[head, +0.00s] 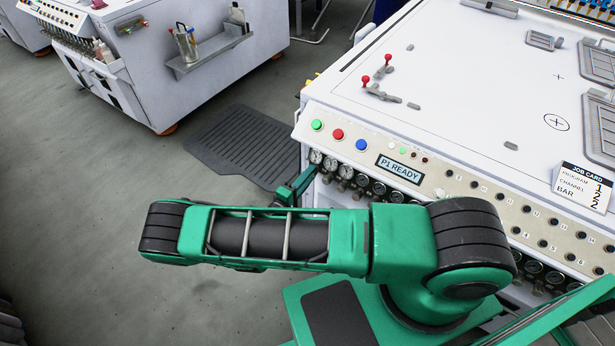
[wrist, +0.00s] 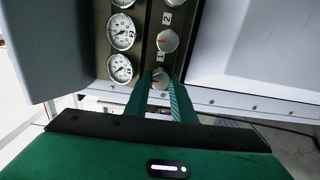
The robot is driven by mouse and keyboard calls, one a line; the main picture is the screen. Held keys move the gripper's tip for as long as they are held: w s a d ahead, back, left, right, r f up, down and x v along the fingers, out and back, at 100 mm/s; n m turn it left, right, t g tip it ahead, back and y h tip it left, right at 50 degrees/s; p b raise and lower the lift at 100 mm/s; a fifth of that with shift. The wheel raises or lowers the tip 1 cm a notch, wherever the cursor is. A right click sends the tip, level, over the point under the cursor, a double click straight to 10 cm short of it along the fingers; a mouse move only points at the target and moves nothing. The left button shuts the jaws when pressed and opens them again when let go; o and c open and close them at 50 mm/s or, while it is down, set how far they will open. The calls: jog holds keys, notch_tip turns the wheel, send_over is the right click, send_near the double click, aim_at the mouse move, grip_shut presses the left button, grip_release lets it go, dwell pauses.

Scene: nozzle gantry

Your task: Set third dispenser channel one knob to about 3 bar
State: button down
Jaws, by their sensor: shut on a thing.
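In the wrist view the channel one knob (wrist: 160,74), grey with a red mark, is at the lower end of a dark panel, beside a printed 1. The two green fingers of my gripper (wrist: 161,80) are closed around it, one on each side, and partly cover it. The channel two knob (wrist: 167,41) is just above, free, with a red pointer. A white gauge (wrist: 121,68) is left of the channel one knob; its needle is too small to read surely.
The white machine (head: 440,95) has coloured buttons (head: 338,134) and a display (head: 399,170) reading P1 READY. A job card (head: 582,187) reads program 1, channel 2, bar 2. A dark mat (head: 243,143) and open floor are on the left. Another white machine (head: 170,55) stands behind.

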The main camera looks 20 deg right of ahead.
jog(key=shift+f+m, duration=0.15)
jog(key=shift+m, duration=0.95)
jog(key=shift+s, duration=0.1)
jog(key=c, duration=1.5)
grip_release()
jog(key=v, duration=1)
jog(key=shift+s+a, duration=0.15)
jog(key=shift+a, duration=0.2)
